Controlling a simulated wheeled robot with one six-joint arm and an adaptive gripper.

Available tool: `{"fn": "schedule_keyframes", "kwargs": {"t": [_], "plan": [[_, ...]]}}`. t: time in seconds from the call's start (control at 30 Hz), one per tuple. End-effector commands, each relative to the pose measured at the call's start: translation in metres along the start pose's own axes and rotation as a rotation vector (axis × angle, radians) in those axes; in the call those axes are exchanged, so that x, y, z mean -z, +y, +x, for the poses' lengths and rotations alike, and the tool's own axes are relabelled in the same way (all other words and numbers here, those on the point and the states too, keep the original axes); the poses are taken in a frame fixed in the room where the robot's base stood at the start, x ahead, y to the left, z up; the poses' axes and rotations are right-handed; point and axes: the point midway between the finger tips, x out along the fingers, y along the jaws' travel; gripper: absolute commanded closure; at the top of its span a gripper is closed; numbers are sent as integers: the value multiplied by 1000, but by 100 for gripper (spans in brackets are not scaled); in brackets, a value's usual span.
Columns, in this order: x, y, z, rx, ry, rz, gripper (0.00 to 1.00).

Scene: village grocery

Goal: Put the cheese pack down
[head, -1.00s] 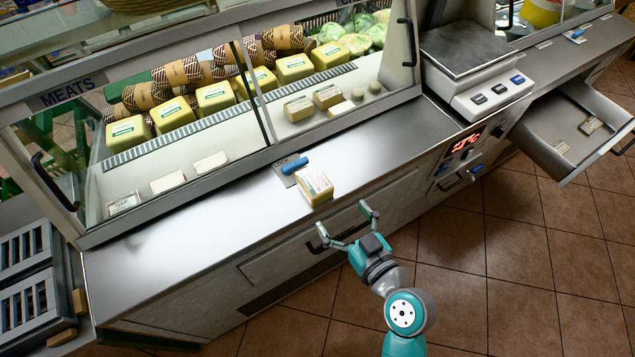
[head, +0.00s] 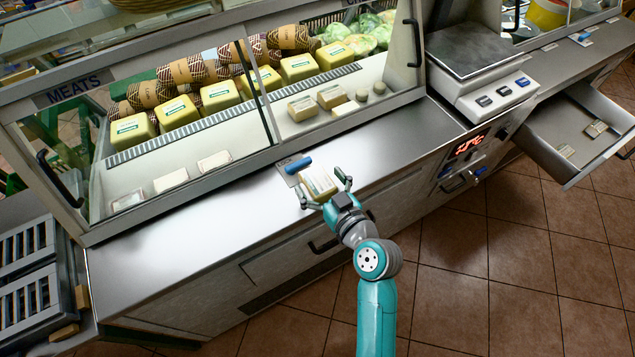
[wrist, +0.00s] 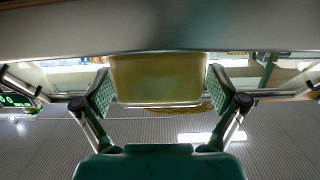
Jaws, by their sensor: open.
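The cheese pack (head: 317,182), pale yellow with a white label, sits at the front edge of the steel counter (head: 190,230), beside a blue-handled tool on a small plate (head: 297,163). My gripper (head: 325,184) is open, with one finger on each side of the pack. In the wrist view the pack (wrist: 158,78) fills most of the space between the green finger pads (wrist: 159,92). Narrow gaps seem to show beside it, but I cannot tell if either pad touches. The pack's far side is hidden there.
The glass display case (head: 265,90) behind the counter holds several yellow packs, patterned rolls and cabbages. A scale (head: 480,50) stands at right, near an open drawer (head: 575,140). Grey crates (head: 30,270) stand at far left. The counter's left part is clear.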

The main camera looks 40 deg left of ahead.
Motion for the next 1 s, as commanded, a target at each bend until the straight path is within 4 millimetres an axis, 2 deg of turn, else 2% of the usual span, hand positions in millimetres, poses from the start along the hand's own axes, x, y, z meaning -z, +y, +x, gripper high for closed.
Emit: {"fn": "schedule_keyframes", "kwargs": {"t": [0.1, 0.33, 0.6, 0.63, 0.67, 0.7, 0.87, 1.0], "plan": [[1, 0, 7, 0, 1, -1, 4], [0, 0, 8, -1, 1, 0, 4], [0, 0, 8, -1, 1, 0, 72], [0, 0, 8, -1, 1, 0, 77], [1, 0, 8, -1, 2, 0, 78], [1, 0, 8, -1, 2, 0, 85], [1, 0, 8, -1, 2, 0, 85], [12, 0, 6, 0, 4, -2, 85]]}}
